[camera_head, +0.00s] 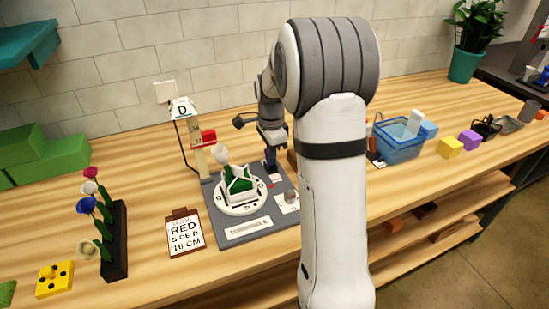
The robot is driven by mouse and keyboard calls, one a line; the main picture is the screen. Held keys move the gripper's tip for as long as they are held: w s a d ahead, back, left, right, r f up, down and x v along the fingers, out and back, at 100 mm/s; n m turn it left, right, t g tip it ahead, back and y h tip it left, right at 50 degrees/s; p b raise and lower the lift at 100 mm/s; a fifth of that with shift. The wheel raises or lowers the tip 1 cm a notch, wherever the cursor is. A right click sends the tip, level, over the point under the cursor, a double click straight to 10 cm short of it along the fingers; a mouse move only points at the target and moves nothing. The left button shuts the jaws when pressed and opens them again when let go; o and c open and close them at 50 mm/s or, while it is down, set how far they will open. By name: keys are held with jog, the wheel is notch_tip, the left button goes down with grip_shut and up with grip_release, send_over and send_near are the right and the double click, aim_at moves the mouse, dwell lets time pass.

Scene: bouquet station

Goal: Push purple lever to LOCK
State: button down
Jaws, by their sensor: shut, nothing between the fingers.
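A grey station board (240,230) stands on the wooden table, with a round white dial (243,209) and a green holder (238,186) on it. A dark purple upright piece (270,160), which looks like the lever, stands at the board's back right. My gripper (271,146) is shut and empty, pointing down right at the top of this piece. I cannot tell whether they touch. My arm hides the board's right side, and no LOCK marking can be read.
A post marked D (182,110) with a red block (203,138) stands behind the board. Flowers stand in a black rack (115,240). A blue basket (398,140) is at right. The table's front left is partly clear.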

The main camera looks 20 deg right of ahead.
jog(key=shift+w+r+p, duration=0.3)
jog(key=shift+r+p, duration=0.05)
jog(key=shift+r, duration=0.35)
notch_tip(320, 180, up, 6)
jog(key=p, duration=0.4)
jog(key=shift+s+f, duration=0.15)
jog(key=shift+f, duration=0.1)
dwell(0.4)
jog(key=s+a+r+n+t, duration=0.1)
jog(key=s+a+r+n, duration=0.1)
jog(key=s+n, duration=0.4)
jog(key=s+a+r+n+t, duration=0.1)
jog(key=s+a+n, duration=0.3)
jog(key=s, duration=0.6)
jog(key=s+a+r+n+t, duration=0.1)
jog(key=s+a+r+n, duration=0.2)
jog(key=s+n, duration=0.5)
jog(key=shift+s+a, duration=0.3)
jog(key=shift+a, duration=0.25)
